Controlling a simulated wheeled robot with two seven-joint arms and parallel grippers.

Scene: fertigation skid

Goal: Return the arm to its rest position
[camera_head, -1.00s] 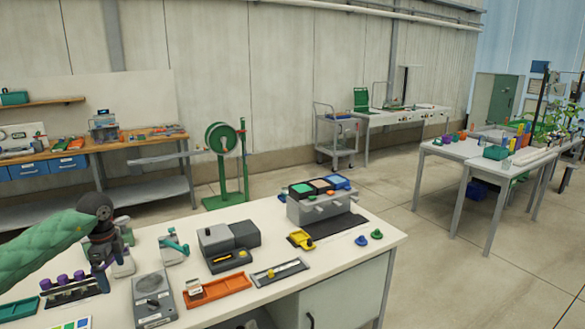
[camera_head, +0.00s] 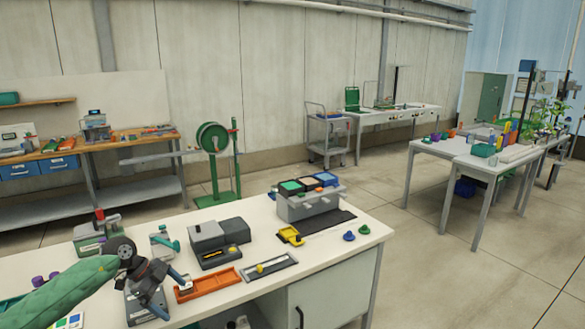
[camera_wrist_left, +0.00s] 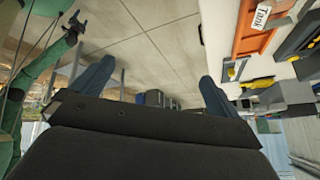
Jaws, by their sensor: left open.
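My left arm, in a green sleeve, comes in from the lower left of the head view. Its dark gripper (camera_head: 172,297) is open and empty above the front of the white bench (camera_head: 250,302), in front of a grey device (camera_head: 132,308) that it partly hides. In the left wrist view the two blue-grey fingers (camera_wrist_left: 155,84) stand wide apart, with only floor and distant things between them. Another green arm of mine with a dark gripper (camera_wrist_left: 74,24) shows at the upper left of that view; its jaw opening is too small to judge.
A grey box with coloured tops (camera_head: 308,206) stands further back. Blue and green knobs (camera_head: 356,234) lie near the bench's right edge. Floor right of the bench is clear.

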